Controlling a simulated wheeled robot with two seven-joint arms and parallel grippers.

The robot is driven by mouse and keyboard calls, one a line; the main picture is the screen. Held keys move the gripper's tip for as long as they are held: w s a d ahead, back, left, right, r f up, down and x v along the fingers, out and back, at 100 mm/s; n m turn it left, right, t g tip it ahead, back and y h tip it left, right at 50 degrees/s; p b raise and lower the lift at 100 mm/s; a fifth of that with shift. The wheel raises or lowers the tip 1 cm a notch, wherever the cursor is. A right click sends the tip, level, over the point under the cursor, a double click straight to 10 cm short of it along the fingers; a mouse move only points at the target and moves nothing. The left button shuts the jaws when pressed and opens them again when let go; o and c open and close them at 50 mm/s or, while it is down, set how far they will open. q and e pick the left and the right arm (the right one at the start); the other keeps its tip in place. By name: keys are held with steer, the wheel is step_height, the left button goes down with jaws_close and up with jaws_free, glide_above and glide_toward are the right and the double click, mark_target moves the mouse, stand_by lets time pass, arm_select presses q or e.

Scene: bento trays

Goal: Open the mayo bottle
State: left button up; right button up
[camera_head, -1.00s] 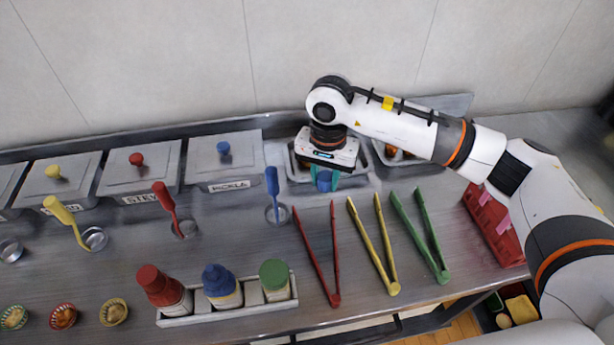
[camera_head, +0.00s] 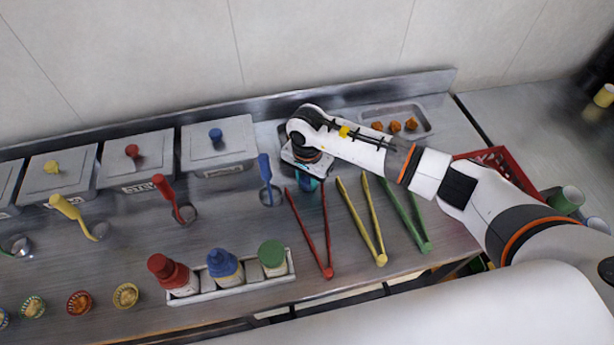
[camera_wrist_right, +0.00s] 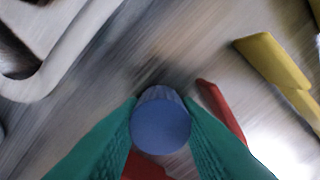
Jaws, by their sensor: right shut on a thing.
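Three bottles stand in a light rack (camera_head: 208,296) near the counter's front: one with a red top (camera_head: 168,270), one with a blue top (camera_head: 222,264) and one with a green top (camera_head: 271,255). I cannot read which is mayo. The red and blue tops have narrow tips; the green top looks flat. My right gripper (camera_head: 308,184) is up and to the right of the rack, above the upper end of the red tongs. In the right wrist view its teal fingers are shut on a small blue cylinder (camera_wrist_right: 161,126), which looks like a cap. My left gripper is out of view.
Red tongs (camera_head: 311,237), yellow tongs (camera_head: 360,222) and green tongs (camera_head: 405,212) lie right of the rack. Lidded containers (camera_head: 217,148) line the back, with ladles before them. Small cups (camera_head: 126,295) sit left of the rack. A red crate (camera_head: 515,165) is at the right.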

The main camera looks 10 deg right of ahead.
mark_target(308, 179)
steer(key=shift+f, duration=0.3)
steer(key=o, duration=0.8)
steer(key=shift+r, duration=0.1)
steer(key=shift+r, duration=0.55)
step_height(308, 179, up, 11)
steer(key=b, duration=0.2)
steer(key=shift+s, duration=0.1)
